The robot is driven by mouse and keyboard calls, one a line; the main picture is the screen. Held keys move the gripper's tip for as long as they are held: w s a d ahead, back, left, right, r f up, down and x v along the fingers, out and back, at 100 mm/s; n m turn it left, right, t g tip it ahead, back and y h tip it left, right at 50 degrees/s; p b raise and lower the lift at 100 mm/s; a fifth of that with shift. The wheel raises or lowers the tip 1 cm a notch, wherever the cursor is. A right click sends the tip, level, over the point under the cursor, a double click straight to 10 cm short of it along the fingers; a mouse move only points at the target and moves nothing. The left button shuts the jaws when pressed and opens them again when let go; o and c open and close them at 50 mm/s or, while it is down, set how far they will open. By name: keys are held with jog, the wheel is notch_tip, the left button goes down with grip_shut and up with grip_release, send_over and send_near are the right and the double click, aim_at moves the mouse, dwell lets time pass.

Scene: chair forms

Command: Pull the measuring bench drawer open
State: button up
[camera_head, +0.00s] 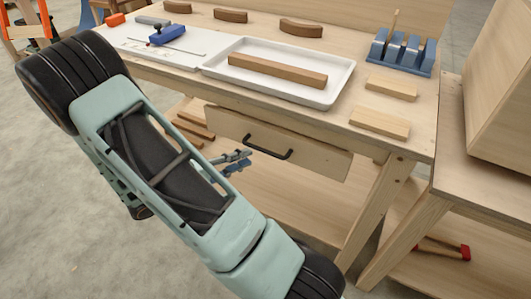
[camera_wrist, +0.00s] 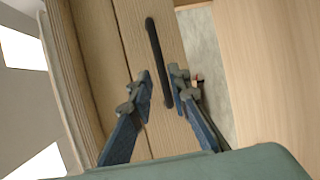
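The measuring bench drawer (camera_head: 318,160) is a pale wood front under the bench top, with a dark bar handle (camera_head: 268,151). It looks shut, with no visible gap in front of the bench. My gripper (camera_head: 238,160) is just left of the handle in the head view, its fingers small and partly hidden by my arm. In the wrist view my gripper (camera_wrist: 160,88) is open, its two blue fingers apart. The black handle (camera_wrist: 156,50) runs lengthwise between and beyond the fingertips. I cannot tell whether either finger touches it.
The bench top (camera_head: 340,105) holds a white tray (camera_head: 345,93) with a wood strip (camera_head: 278,71), loose blocks and a blue rack (camera_head: 403,52). A lower shelf (camera_head: 270,195) lies below the drawer. Another wooden bench (camera_head: 490,185) stands close on the right.

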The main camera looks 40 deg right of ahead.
aim_at(263, 149)
jog(key=d, duration=0.2)
jog(key=d+f, duration=0.1)
jog(key=d, duration=0.2)
jog(key=d+b, duration=0.1)
jog(key=d, duration=0.1)
jog(key=shift+d+f, duration=0.2)
jog(key=shift+d, duration=0.2)
jog(key=shift+c, duration=0.2)
grip_shut()
